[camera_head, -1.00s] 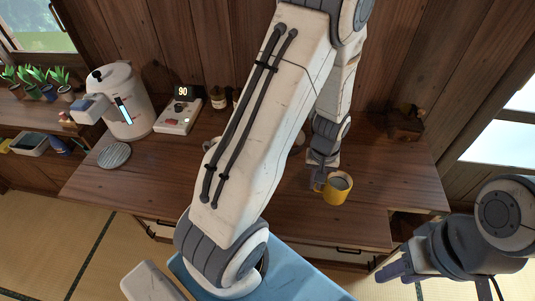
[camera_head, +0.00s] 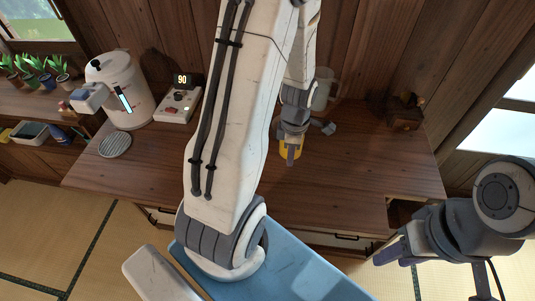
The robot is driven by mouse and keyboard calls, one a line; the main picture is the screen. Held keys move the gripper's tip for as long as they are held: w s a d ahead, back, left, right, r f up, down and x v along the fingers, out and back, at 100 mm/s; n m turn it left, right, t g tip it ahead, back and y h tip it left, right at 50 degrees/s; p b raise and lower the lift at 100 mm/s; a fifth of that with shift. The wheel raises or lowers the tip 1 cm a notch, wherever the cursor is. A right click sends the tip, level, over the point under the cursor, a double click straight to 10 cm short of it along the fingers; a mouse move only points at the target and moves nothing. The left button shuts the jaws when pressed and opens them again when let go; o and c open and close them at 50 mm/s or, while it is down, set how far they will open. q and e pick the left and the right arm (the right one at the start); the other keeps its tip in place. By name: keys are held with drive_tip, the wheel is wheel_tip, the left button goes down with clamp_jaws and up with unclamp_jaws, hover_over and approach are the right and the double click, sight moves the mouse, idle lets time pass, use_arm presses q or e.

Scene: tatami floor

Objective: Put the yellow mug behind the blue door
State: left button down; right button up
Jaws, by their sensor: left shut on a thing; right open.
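The yellow mug (camera_head: 299,147) is largely hidden behind my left gripper (camera_head: 291,157), with only yellow patches showing beside the fingers. My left gripper is shut on it, over the middle of the wooden desk (camera_head: 340,195). I cannot tell whether the mug touches the desk top. My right gripper (camera_head: 388,256) is open and empty in front of the desk's right end. I see no blue door in this view.
A pale grey mug-like vessel (camera_head: 323,90) stands behind my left gripper. A white dispenser (camera_head: 121,95), a device reading 90 (camera_head: 178,105) and a round grey coaster (camera_head: 115,145) are at the left. A small wooden object (camera_head: 404,115) sits at the back right. The desk's right half is mostly clear.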

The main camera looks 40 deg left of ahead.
use_arm(q)
drive_tip(key=a+f+p, duration=0.1)
drive_tip(key=a+f, duration=0.2)
drive_tip(key=f, duration=0.1)
drive_tip(key=a+f+p, duration=0.1)
drive_tip(key=a+f, duration=0.3)
drive_tip(key=shift+a, duration=0.1)
drive_tip(key=shift+f, duration=0.15)
drive_tip(key=shift+f, duration=0.2)
drive_tip(key=c, duration=1)
unclamp_jaws()
drive_tip(key=shift+r, duration=0.1)
